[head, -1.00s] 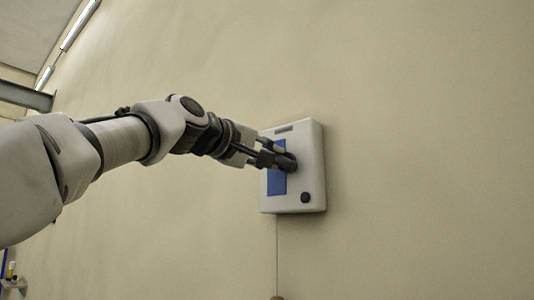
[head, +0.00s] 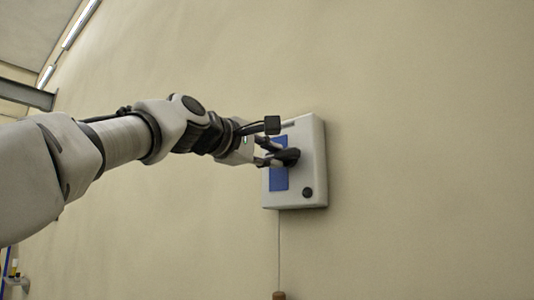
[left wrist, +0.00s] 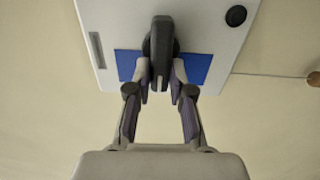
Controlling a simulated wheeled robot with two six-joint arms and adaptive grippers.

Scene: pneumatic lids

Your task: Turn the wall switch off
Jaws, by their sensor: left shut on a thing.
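The wall switch is a white box (head: 311,150) fixed on the beige wall, with a blue panel (head: 279,180) and a dark handle (head: 290,157) on its front. A small round black knob (head: 307,193) sits at its lower right. My left gripper (head: 275,154) is at the box front, with its fingers on the dark handle. In the left wrist view, the fingers (left wrist: 160,82) are shut on either side of the handle (left wrist: 161,50), in front of the blue panel (left wrist: 197,68). The fingers cover part of the panel. My right gripper is not in view.
A thin cord (head: 279,245) hangs from the box down the wall to a brown end piece (head: 279,295). The wall (head: 430,150) around the box is bare. Ceiling lights (head: 80,25) show at the top left.

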